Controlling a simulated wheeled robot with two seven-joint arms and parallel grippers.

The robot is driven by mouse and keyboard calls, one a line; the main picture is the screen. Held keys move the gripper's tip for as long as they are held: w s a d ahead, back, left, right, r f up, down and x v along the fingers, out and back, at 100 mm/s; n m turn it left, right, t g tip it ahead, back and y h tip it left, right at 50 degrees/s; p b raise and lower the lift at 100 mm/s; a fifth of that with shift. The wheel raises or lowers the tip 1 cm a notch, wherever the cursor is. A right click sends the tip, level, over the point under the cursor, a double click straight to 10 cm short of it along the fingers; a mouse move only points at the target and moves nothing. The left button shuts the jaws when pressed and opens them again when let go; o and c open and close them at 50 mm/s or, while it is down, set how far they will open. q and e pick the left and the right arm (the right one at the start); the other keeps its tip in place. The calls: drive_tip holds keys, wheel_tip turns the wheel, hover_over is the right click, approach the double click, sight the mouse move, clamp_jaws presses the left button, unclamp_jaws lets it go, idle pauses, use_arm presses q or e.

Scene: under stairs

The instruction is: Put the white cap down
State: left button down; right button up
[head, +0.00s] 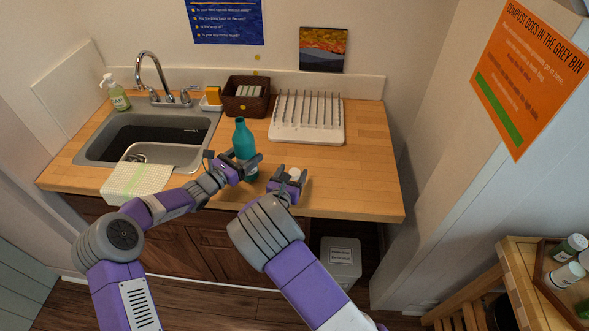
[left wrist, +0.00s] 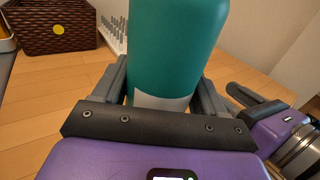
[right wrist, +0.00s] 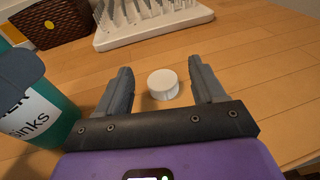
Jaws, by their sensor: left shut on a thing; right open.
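The white cap (right wrist: 163,84) rests on the wooden counter between the spread fingers of my right gripper (right wrist: 163,90), apart from both in the right wrist view. In the head view the cap (head: 294,173) shows at the fingertips of my right gripper (head: 288,180), which is open. My left gripper (head: 236,165) is shut on a teal bottle (head: 243,140) that stands upright, its top without a cap. The bottle fills the left wrist view (left wrist: 175,45). In the right wrist view, its labelled side (right wrist: 38,115) shows at left, partly behind a left gripper finger.
A white drying rack (head: 307,130) and a dark woven basket (head: 246,97) stand behind the bottle. The sink (head: 150,137) is to the left, with a white cloth (head: 137,182) at its front. The counter (head: 365,175) is clear on the right.

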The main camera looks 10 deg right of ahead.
drive_tip(key=v, duration=0.9)
drive_tip(key=shift+s+a+r, duration=0.1)
drive_tip(key=shift+r, duration=0.1)
use_arm(q)
unclamp_jaws()
drive_tip(key=shift+s+a, duration=0.1)
